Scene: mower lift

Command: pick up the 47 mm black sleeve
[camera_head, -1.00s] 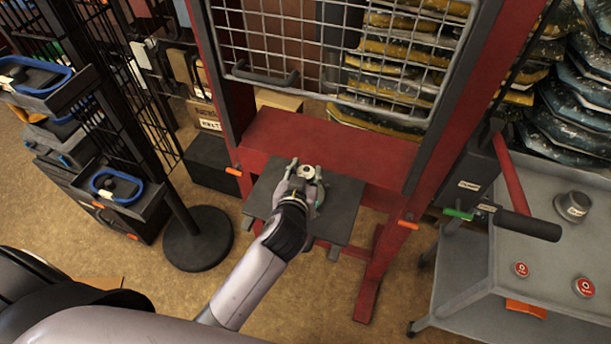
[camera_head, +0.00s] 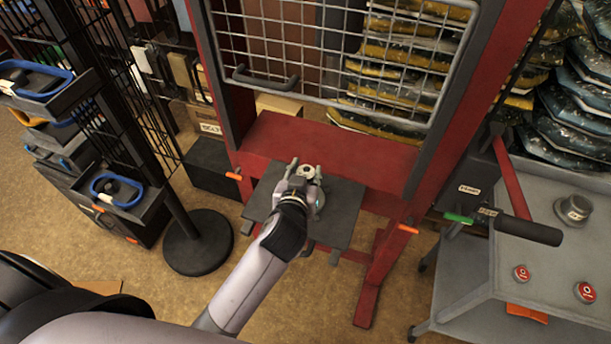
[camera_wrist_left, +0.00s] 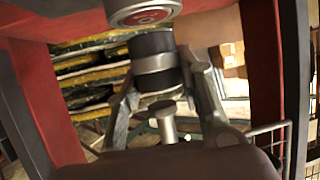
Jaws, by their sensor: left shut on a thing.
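My left gripper (camera_head: 303,172) is over the dark flat plate (camera_head: 343,208) at the front of the red press frame. In the left wrist view its two fingers (camera_wrist_left: 163,76) close on either side of a black sleeve (camera_wrist_left: 152,43) with a grey band around it. The sleeve's size marking cannot be read. A round metal piece with a red label (camera_wrist_left: 145,14) shows just beyond the sleeve; I cannot tell whether they touch. In the head view the hand mostly hides the sleeve. My right gripper is not in view.
The red frame (camera_head: 330,145) with its wire guard (camera_head: 335,50) stands close behind the hand. A grey trolley (camera_head: 550,255) at right carries a round grey piece (camera_head: 573,208) and red-labelled discs (camera_head: 585,292). A black stand (camera_head: 197,240) with trays is at left.

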